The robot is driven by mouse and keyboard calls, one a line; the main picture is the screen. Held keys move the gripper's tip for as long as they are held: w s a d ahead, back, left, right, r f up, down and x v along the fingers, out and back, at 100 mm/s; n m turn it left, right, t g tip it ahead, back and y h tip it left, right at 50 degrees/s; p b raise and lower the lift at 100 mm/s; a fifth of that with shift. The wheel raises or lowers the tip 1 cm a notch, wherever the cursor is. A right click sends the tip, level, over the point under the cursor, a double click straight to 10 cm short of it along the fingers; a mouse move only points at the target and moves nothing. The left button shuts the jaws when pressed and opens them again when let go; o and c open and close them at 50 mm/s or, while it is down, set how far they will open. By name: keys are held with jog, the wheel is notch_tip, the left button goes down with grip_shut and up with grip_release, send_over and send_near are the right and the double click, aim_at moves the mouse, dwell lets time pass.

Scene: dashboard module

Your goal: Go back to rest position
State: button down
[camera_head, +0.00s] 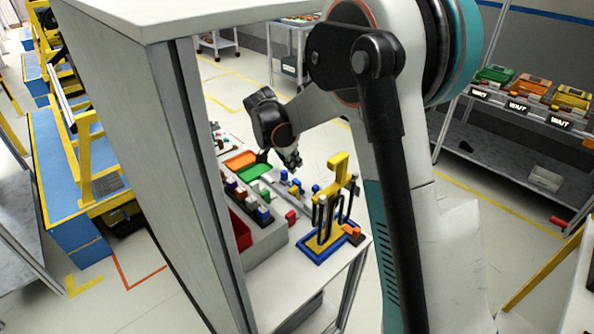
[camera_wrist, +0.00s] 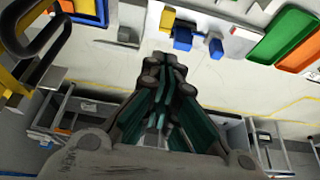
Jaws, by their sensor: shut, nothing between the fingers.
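My gripper (camera_head: 292,158) hangs over the dashboard bench in the head view, with part of my arm in front on the right. In the wrist view my gripper (camera_wrist: 165,62) fills the lower middle, its fingers together and nothing held. It is apart from the blue and yellow blocks (camera_wrist: 182,38) at the top of that view. In the head view the white bench top (camera_head: 272,288) carries green and orange trays (camera_head: 254,171), several small coloured blocks and a yellow stand on a blue base (camera_head: 320,250).
A tall grey cabinet panel (camera_head: 130,120) stands close on the left of my arm and hides part of the bench. A shelf with green, orange and yellow bins (camera_head: 535,88) stands at the right. Blue and yellow framework (camera_head: 70,170) stands at the far left. Open floor lies behind the bench.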

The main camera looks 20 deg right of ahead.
jog(key=s+a+r+n+t+y, duration=0.2)
jog(key=s+r+n, duration=0.4)
jog(key=s+r, duration=0.8)
jog(key=s+a+f+n+t+y, duration=0.1)
jog(key=s+n, duration=0.2)
jog(key=s, duration=0.6)
jog(key=s+a+f+n+t+y, duration=0.1)
jog(key=s+n, duration=0.3)
jog(key=s, duration=0.6)
jog(key=shift+a+n+t, duration=0.3)
jog(key=shift+a+t, duration=0.25)
jog(key=shift+t, duration=0.15)
jog(key=shift+s, duration=0.15)
